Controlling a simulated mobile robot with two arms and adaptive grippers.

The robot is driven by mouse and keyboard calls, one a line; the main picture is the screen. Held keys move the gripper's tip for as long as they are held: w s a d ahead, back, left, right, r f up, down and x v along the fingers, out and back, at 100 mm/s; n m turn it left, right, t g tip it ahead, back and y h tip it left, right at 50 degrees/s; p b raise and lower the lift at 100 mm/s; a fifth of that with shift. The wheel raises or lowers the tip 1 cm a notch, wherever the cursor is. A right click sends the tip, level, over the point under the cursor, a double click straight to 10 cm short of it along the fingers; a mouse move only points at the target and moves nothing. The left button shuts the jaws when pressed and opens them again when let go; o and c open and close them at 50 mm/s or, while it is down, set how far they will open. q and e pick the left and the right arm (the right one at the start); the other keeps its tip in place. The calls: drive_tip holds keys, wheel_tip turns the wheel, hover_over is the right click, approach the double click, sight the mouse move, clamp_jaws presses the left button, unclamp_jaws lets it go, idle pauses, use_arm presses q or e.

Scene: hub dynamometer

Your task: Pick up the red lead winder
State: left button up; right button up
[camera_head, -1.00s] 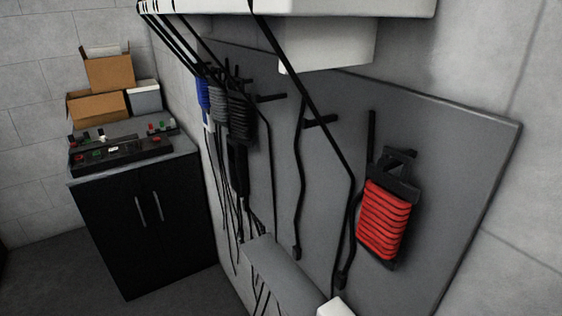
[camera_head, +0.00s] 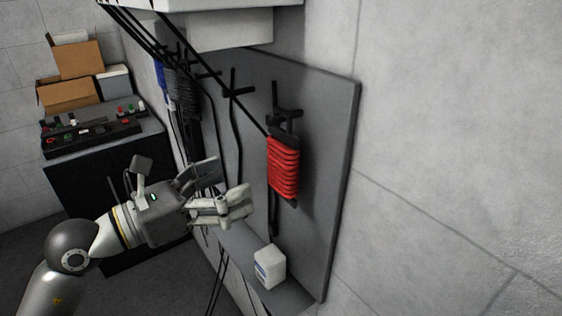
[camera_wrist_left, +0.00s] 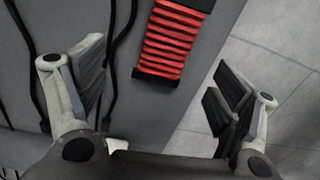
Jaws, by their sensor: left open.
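The red lead winder (camera_head: 284,167) is a black frame wrapped in red cable. It hangs on a hook on the grey wall panel, right of centre in the head view. In the left wrist view its lower part (camera_wrist_left: 174,40) shows at the top, between and beyond the fingers; its top is cut off. My left gripper (camera_head: 232,188) is open and empty, to the left of the winder and a little lower, apart from it. Its spread fingers also show in the wrist view (camera_wrist_left: 160,88). My right gripper is not in view.
Black leads hang along the grey panel (camera_head: 325,185), beside the winder. A white container (camera_head: 270,267) stands on the ledge below. Dark and blue winders (camera_head: 183,92) hang farther left. A black cabinet (camera_head: 75,185) with boxes stands behind my arm. The wall right of the panel is bare.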

sight(275, 164)
use_arm(q)
drive_tip(key=shift+m, duration=0.5)
drive_tip(key=d+p, duration=0.1)
drive_tip(key=w+d, duration=0.1)
drive_tip(key=d, duration=0.1)
drive_tip(key=w+d+r+p, duration=0.1)
drive_tip(key=d, duration=0.1)
drive_tip(key=shift+w+p, duration=0.1)
drive_tip(key=shift+p, duration=0.25)
drive_tip(key=shift+w+d+r+p, duration=0.2)
drive_tip(key=shift+d+p, duration=0.2)
drive_tip(key=shift+p, duration=0.05)
drive_tip(key=p+x, duration=0.2)
drive_tip(key=x, duration=0.2)
drive_tip(key=shift+f, duration=0.1)
drive_tip(key=shift+w+d+f, duration=0.15)
drive_tip(key=shift+f, duration=0.05)
drive_tip(key=c, duration=0.4)
drive_tip(key=shift+r, duration=0.1)
drive_tip(key=c, duration=0.8)
drive_tip(key=shift+c, duration=0.2)
drive_tip(key=shift+p, duration=0.3)
